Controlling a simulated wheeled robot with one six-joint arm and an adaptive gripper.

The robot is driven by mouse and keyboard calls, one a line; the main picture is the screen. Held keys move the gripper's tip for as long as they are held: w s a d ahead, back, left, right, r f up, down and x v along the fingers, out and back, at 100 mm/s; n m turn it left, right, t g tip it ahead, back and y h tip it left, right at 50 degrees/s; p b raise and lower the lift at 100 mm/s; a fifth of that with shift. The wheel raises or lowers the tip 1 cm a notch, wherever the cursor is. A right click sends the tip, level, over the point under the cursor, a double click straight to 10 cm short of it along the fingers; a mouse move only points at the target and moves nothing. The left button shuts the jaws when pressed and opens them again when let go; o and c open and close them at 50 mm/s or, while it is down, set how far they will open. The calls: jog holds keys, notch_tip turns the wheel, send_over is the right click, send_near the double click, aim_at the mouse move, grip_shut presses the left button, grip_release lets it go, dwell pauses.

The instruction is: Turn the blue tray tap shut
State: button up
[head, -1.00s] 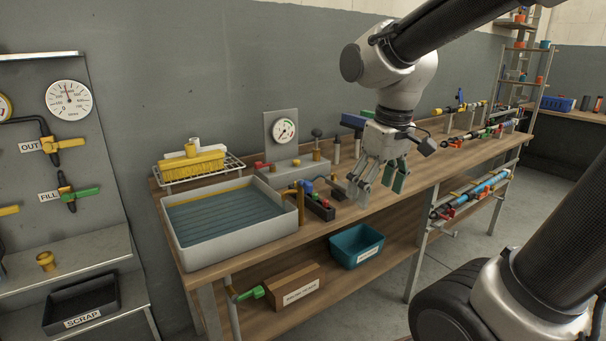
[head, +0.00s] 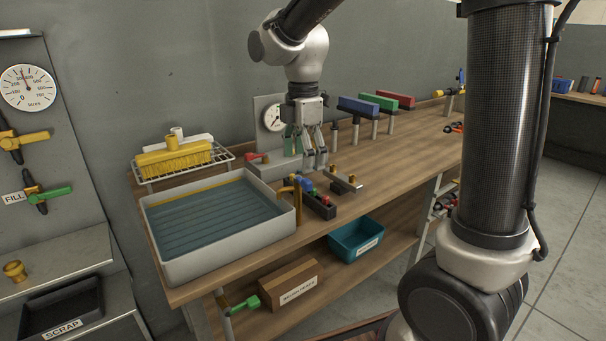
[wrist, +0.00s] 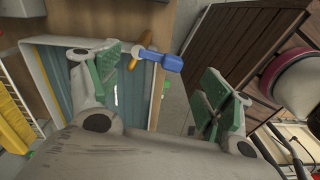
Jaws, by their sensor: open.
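The tray tap (head: 297,203) is a brass upright at the right end of the grey tray (head: 190,268). Its blue handle (wrist: 166,62) shows clearly in the wrist view, sticking out to the right from the brass body (wrist: 143,42); in the head view it is hard to tell from nearby coloured parts. My gripper (head: 315,164) is open and empty, pointing down above the bench behind and right of the tap. In the wrist view, the handle lies in the gap between the green-padded fingers, beyond their tips, with no contact visible.
A black block with coloured pieces (head: 320,205) stands right of the tap. Behind are a gauge (head: 274,118) and a rack with a yellow brush (head: 175,162). A green-handled tap (head: 245,304) sits below the tray.

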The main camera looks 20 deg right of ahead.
aim_at(302, 181)
notch_tip(302, 181, down, 5)
dwell(0.3)
jog(key=shift+s, duration=0.1)
jog(key=c, duration=1)
